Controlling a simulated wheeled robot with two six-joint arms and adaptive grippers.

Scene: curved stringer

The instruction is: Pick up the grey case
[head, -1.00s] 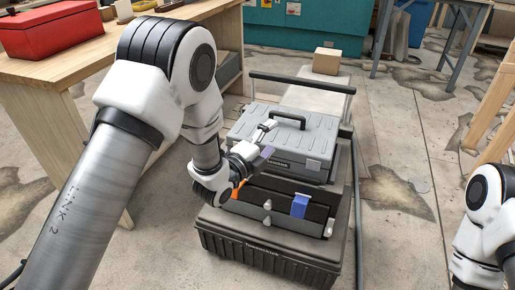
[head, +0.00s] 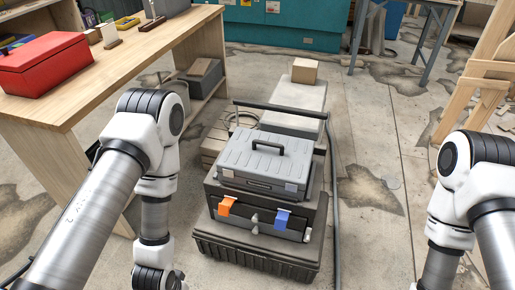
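The grey case (head: 263,157) is a closed, ribbed box with a black handle (head: 268,147) on its lid and light latches on its front. My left arm hangs down to the left of the stack and my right arm stands at the right edge. Both arms run out of the bottom of the view, so neither gripper shows.
The toolbox stands on a wider dark base (head: 257,253) with a tall dark handle (head: 329,160) behind and to the right. A wooden workbench (head: 110,72) with a red box (head: 45,63) is at the left. A cardboard box (head: 304,71) sits behind.

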